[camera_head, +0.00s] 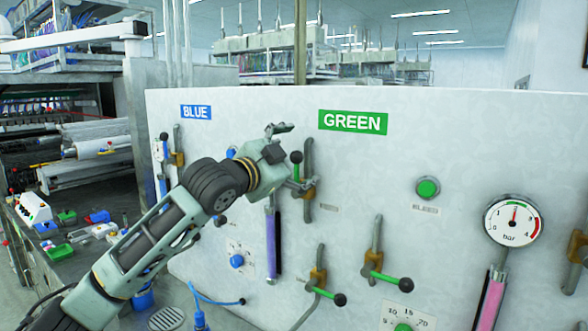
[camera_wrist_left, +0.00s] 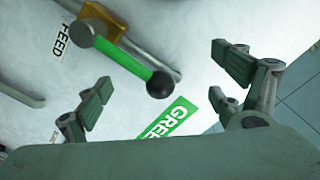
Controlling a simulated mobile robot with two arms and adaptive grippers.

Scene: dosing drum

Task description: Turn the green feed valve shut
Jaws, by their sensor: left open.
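The green feed valve has a green lever (camera_head: 296,174) with a black ball knob on a brass body, on a grey pipe below the GREEN sign (camera_head: 353,121). The lever points up, roughly along its pipe. In the left wrist view the green lever (camera_wrist_left: 125,60) runs from its hub, beside a FEED label (camera_wrist_left: 62,42), to the knob. My left gripper (camera_head: 291,157) is open at the valve. In the wrist view my left gripper (camera_wrist_left: 161,82) has one finger on each side of the knob, with visible gaps. My right gripper is not in view.
Two lower valves with green levers (camera_head: 388,279) (camera_head: 325,292) point sideways, across their pipes. A pressure gauge (camera_head: 513,219) and green button (camera_head: 428,188) are at the right. A BLUE sign (camera_head: 196,112) and more valves are left. The panel between GREEN sign and gauge is mostly clear.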

